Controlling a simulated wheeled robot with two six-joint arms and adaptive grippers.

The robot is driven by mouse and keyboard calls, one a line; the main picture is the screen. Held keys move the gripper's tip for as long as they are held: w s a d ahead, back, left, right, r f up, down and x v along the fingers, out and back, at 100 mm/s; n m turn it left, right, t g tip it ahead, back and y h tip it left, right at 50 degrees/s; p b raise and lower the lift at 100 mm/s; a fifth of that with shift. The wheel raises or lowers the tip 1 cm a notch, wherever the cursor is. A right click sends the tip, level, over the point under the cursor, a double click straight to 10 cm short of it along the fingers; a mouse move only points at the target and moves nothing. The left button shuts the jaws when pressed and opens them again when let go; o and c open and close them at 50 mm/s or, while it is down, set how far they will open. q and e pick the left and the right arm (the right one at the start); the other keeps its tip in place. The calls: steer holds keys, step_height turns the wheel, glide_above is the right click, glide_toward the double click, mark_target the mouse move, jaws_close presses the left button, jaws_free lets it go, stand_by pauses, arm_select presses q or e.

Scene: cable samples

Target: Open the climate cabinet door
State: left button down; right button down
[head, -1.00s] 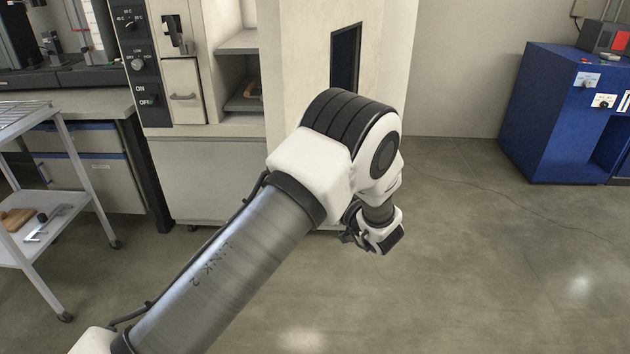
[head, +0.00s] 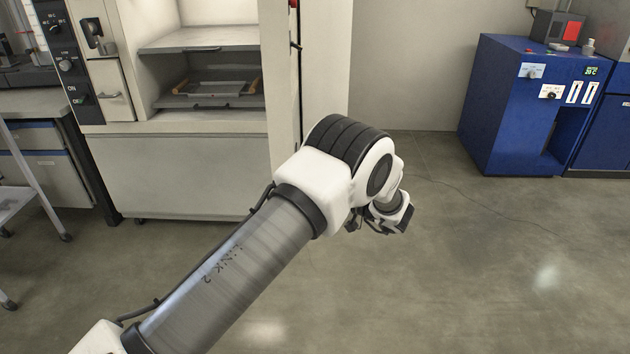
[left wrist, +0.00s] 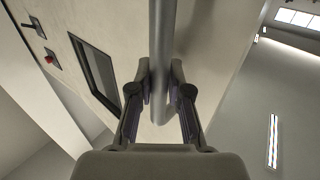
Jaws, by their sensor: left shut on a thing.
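The climate cabinet (head: 180,178) stands at the left of centre in the head view, its shelved inside exposed. Its door (head: 278,75) stands swung out and shows almost edge-on. In the left wrist view the door's outer face (left wrist: 118,45) shows a dark window and a red button. My left gripper (left wrist: 160,86) is shut on the upright grey bar handle (left wrist: 161,45) of the door. In the head view my left arm hides the handle and the fingertips. My right gripper is not in view.
A tray (head: 215,88) sits on a shelf inside the cabinet. A blue machine (head: 500,110) stands at the right, by the wall. A light trolley (head: 22,190) is at the far left. The floor at right is clear, apart from a thin cable.

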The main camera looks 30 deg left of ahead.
arm_select(q)
steer(key=shift+w+d, duration=0.1)
stand_by(0.3)
steer(key=c, duration=1.1)
jaws_free()
steer(key=shift+d, duration=0.1)
steer(key=d, duration=1.1)
steer(key=shift+s+d, duration=0.25)
steer(key=shift+d, duration=0.15)
